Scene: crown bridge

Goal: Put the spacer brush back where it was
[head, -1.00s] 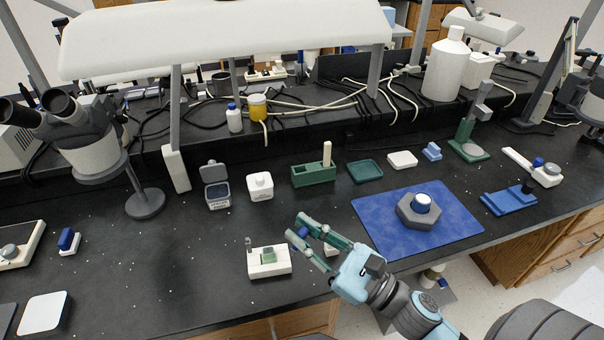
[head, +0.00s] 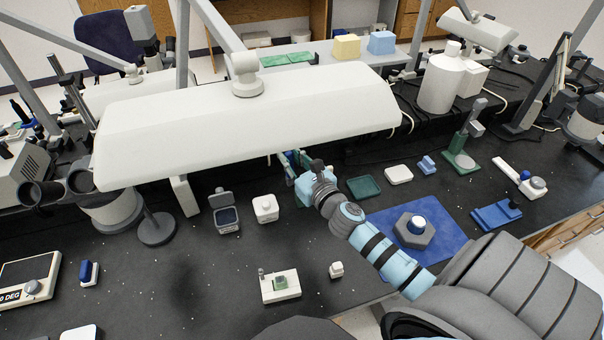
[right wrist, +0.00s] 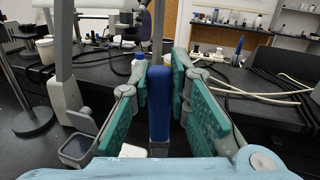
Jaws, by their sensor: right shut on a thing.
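My right gripper (head: 290,158) reaches toward the back of the bench, beside the lower edge of the white lamp hood. Its teal fingers are shut on the blue spacer brush (right wrist: 158,103), which stands upright between them in the right wrist view. A bit of the brush's blue (head: 289,154) shows between the fingers in the head view. The green rack with a cream upright piece, seen earlier in this area, is now largely hidden by my gripper, arm and the lamp hood. I cannot tell whether the brush touches it. My left gripper is not in view.
The white lamp hood (head: 245,118) overhangs the bench close to my gripper. A white jar (head: 265,208) and an open-lidded box (head: 227,216) stand to the left. A green tray (head: 364,187) lies to the right. A white block (head: 281,286) and small white piece (head: 336,269) sit nearer.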

